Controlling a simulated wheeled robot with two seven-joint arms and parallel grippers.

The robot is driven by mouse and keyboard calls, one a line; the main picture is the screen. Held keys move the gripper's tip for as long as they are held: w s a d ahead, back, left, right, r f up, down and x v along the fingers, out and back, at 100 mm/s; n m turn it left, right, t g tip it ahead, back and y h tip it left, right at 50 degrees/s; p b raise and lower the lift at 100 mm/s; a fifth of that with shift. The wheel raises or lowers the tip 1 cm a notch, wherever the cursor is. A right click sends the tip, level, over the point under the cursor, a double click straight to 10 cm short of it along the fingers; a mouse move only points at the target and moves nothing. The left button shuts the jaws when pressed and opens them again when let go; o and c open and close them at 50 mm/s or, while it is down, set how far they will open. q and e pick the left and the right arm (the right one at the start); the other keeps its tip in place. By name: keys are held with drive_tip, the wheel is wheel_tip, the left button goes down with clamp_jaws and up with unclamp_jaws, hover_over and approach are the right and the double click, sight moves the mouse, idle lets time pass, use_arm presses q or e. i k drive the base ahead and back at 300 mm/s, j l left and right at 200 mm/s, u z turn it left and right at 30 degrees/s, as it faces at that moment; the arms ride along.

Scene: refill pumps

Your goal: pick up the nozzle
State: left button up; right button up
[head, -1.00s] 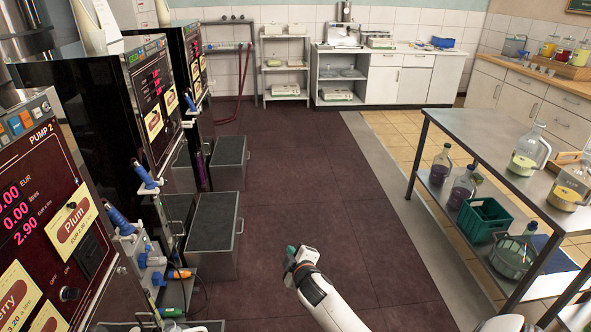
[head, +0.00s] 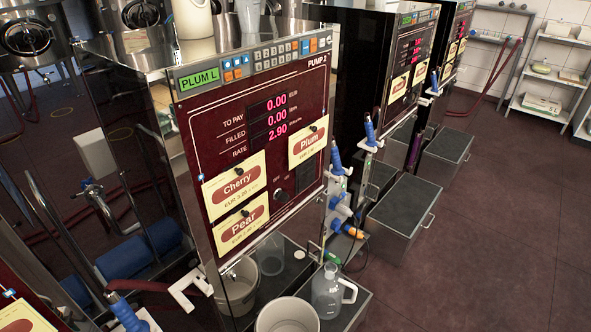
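Several blue-handled nozzles hang at the pumps. On the right side of Pump 2 (head: 258,140), an upright blue nozzle (head: 336,157) sits above a blue nozzle lying sideways (head: 340,207) and another with an orange tip (head: 350,231). A further upright blue nozzle (head: 370,130) is on the pump behind, and one more (head: 435,82) is farther back. Another blue nozzle (head: 125,312) is at the bottom left, cut off by the frame edge. I cannot tell which one the task means. Neither of my grippers is in view.
Pump 2's display reads PLUM L, with Cherry, Pear and Plum cards below. A glass jug (head: 327,295) and a pale bucket (head: 288,317) stand at its foot. A white forked bracket (head: 188,291) juts from its left side. Dark floor (head: 500,230) is clear at right.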

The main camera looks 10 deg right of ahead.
sight(337, 170)
drive_tip(key=i+l+u, duration=0.15)
drive_tip(key=l+u, duration=0.25)
drive_tip(key=i+l+u, duration=0.1)
drive_tip(key=u, duration=0.3)
drive_tip(key=l+u, duration=0.4)
